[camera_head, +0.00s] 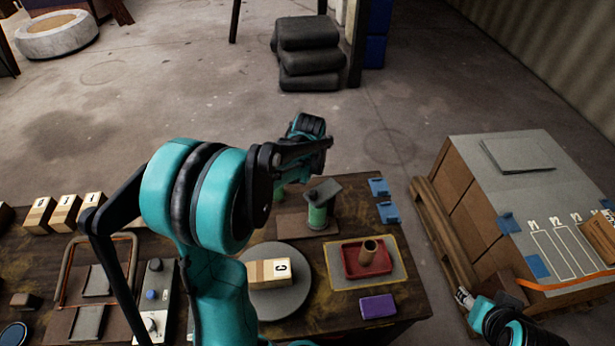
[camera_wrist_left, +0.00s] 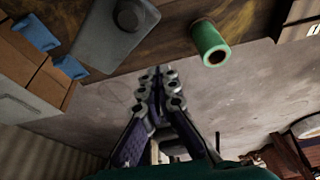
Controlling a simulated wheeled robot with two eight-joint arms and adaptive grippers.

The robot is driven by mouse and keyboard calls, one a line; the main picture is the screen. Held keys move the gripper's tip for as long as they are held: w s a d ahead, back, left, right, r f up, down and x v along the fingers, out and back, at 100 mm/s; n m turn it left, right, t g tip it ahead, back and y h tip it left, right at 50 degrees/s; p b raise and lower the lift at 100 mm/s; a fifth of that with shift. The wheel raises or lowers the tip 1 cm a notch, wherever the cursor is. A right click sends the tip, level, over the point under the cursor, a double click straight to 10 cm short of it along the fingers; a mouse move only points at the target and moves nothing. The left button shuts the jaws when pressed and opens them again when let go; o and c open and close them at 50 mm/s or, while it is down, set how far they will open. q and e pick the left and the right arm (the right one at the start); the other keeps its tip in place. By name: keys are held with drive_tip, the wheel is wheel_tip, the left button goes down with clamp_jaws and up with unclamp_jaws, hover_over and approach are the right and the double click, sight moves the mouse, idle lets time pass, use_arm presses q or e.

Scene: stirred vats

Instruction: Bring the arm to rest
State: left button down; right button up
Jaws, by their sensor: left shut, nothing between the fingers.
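My left arm (camera_head: 205,200), teal and black, rises from the bottom of the head view over the table. Its gripper (camera_head: 308,130) is held out above the far side of the table and is partly hidden by its own wrist links. In the left wrist view the left gripper (camera_wrist_left: 162,80) is shut, with its fingertips together and nothing between them. My right gripper (camera_head: 463,296) shows small at the lower right of the head view, beside the pallet; its fingers are too small to read.
A green cylinder (camera_head: 317,217) stands below the left gripper. A round grey plate (camera_head: 290,305) bears a block marked C (camera_head: 268,272). A red tray (camera_head: 368,262) holds a brown cup. A purple box (camera_head: 377,307) lies nearby.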

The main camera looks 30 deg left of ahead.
use_arm(q)
drive_tip(key=d+p+v, duration=0.1)
drive_tip(key=p+v, duration=0.1)
drive_tip(key=v, duration=0.7)
drive_tip(key=s+d+m+t+h+b, duration=0.1)
drive_tip(key=s+d+m+t, duration=0.1)
drive_tip(key=s+d, duration=0.4)
drive_tip(key=s+d+m+t+h+b, duration=0.1)
drive_tip(key=s+d+m+t+b, duration=0.1)
drive_tip(key=s+d+m, duration=0.2)
drive_tip(key=s+d, duration=0.3)
drive_tip(key=s, duration=0.5)
drive_tip(key=shift+f, duration=0.35)
use_arm(e)
drive_tip(key=shift+s+d+f, duration=0.2)
drive_tip(key=shift+s+d, duration=0.05)
drive_tip(key=shift+d, duration=0.05)
